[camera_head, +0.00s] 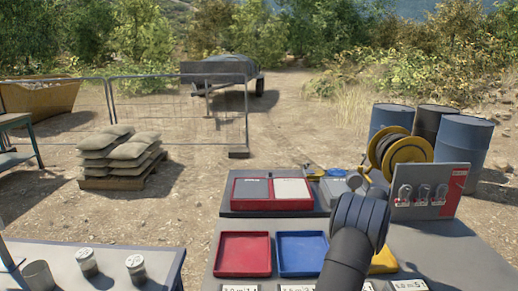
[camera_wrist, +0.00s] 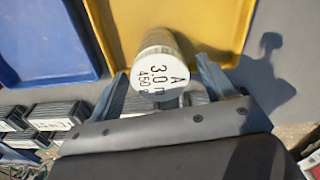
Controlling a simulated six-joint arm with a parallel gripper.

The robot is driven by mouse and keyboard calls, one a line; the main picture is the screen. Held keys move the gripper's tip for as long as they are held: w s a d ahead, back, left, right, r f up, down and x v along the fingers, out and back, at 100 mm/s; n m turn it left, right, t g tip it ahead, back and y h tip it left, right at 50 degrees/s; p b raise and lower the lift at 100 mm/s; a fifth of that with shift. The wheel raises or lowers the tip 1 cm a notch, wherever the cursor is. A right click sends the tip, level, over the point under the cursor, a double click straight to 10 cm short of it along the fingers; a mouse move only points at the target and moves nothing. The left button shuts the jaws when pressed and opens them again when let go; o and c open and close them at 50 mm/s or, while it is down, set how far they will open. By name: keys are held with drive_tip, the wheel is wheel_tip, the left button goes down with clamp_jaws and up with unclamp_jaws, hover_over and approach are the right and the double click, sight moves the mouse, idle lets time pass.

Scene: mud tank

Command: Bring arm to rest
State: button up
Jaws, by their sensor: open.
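In the wrist view my gripper (camera_wrist: 162,67) is open, with one finger on each side of a jar. The jar (camera_wrist: 158,80) has a white lid marked "A 3.0 m 450 g" and seems to stand upright in the yellow tray (camera_wrist: 225,35). I cannot tell whether either finger touches it. In the head view my arm reaches over the right side of the table and hides the gripper and jar. Part of the yellow tray (camera_head: 384,263) shows beside the arm.
A red tray (camera_head: 243,254) and a blue tray (camera_head: 302,254) lie left of the yellow one. Two jars (camera_head: 135,267) and a grey cup (camera_head: 41,276) are on the left table.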

drive_tip(key=shift+s+d+r, duration=0.1)
drive_tip(key=shift+r, duration=0.85)
drive_tip(key=s+d+r, duration=0.5)
drive_tip(key=s+r, duration=0.5)
drive_tip(key=r, duration=0.2)
drive_tip(key=w+a+n, duration=0.2)
drive_tip(key=w+a, duration=0.2)
drive_tip(key=a, duration=0.7)
drive_tip(key=w+a+n, duration=0.2)
drive_tip(key=w+a, duration=0.3)
drive_tip(key=a, duration=0.6)
drive_tip(key=w+a+n, duration=0.2)
drive_tip(key=w+a, duration=0.2)
drive_tip(key=a, duration=0.7)
drive_tip(key=shift+w+a+f+n, duration=0.25)
drive_tip(key=shift+a+n, duration=0.05)
drive_tip(key=shift+a, duration=0.1)
